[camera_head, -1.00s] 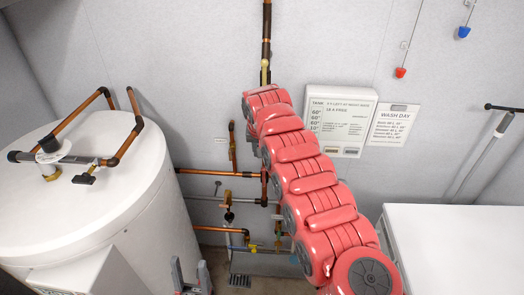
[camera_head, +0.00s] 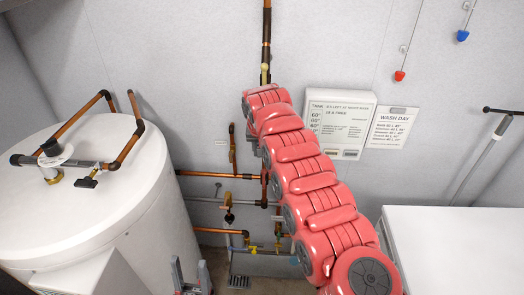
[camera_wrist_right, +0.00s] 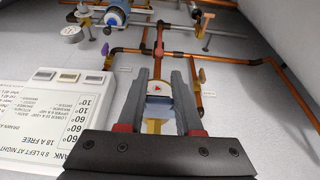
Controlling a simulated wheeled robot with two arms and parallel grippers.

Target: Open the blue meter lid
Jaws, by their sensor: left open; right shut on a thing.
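A blue round meter-like body (camera_wrist_right: 117,15) shows on the pipes at the top of the right wrist view. Whether it has a lid, and how that stands, is too small to tell. My right gripper (camera_wrist_right: 160,82) is shut on a small piece with a white face, a red mark and a bluish edge (camera_wrist_right: 158,89), with yellow beneath it. I cannot tell if this is the meter lid. In the head view my red right arm hides that gripper. My left gripper (camera_head: 190,280) is open and empty at the bottom edge, beside the white tank (camera_head: 150,215).
Copper pipes (camera_head: 215,174) run along the wall behind my right arm. A white panel (camera_head: 340,112) and a wash day notice (camera_head: 391,127) hang on the wall to the right. A white worktop (camera_head: 460,245) stands at right. Red (camera_head: 400,75) and blue (camera_head: 462,36) pulls hang above.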

